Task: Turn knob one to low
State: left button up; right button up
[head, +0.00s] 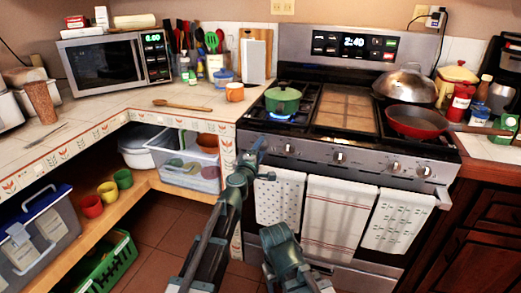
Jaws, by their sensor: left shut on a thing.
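The stove (365,160) has a row of knobs along its front panel. My left gripper (257,149) is at the left end of this panel, shut on the leftmost knob, knob one, which it mostly hides. The knob's pointer and setting cannot be read. Other knobs show to the right, the nearest one (289,148) clear of the gripper. A blue flame (283,117) burns under the green pot (283,98) on the left front burner.
Towels (335,215) hang from the oven handle just below the knobs, close to my left arm. A red pan (415,121) and a domed lid (405,84) are on the right burners. A tiled counter (190,98) adjoins the stove on the left.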

pick_arm(q)
jog(key=n, duration=0.4)
jog(key=shift+n, duration=2.2)
jog(key=o, duration=1.4)
jog(key=shift+c, duration=0.2)
jog(key=shift+s, duration=0.1)
jog(key=v, duration=1.3)
jog(key=shift+s, duration=0.3)
jog(key=shift+a, duration=0.1)
